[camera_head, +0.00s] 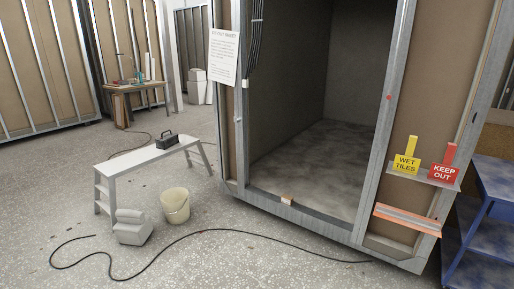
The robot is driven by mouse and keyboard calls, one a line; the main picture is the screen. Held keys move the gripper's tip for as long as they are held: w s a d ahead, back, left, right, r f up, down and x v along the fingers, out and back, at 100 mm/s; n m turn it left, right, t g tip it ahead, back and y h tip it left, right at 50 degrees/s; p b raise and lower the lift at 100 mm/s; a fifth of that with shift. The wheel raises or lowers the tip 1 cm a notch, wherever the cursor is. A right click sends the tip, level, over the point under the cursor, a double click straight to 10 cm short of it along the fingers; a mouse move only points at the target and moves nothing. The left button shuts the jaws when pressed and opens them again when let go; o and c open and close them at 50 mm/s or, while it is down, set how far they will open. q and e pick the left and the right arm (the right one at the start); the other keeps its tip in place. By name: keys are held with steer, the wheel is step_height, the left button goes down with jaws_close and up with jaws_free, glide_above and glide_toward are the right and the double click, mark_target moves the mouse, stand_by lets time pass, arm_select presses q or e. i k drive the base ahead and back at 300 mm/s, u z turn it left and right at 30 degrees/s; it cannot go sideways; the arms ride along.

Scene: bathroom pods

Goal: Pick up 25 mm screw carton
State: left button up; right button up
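A small light-brown box-like item (287,199) sits on the front sill of the pod, low at the doorway. It is too small to read, so I cannot tell if it is the 25 mm screw carton. No other thing in view is clearly marked as a screw carton. Neither of my grippers shows in the head view.
The pod doorway frame (378,120) stands ahead. A white step bench (140,161) with a dark toolbox (167,141), a bucket (175,207) and grey-white bags (132,228) stand left. A black cable (215,232) crosses the floor. A blue shelf unit (490,205) stands right.

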mark_target(286, 199)
steer(key=z, duration=0.3)
steer(key=i, duration=2.5)
steer(key=z, duration=0.7)
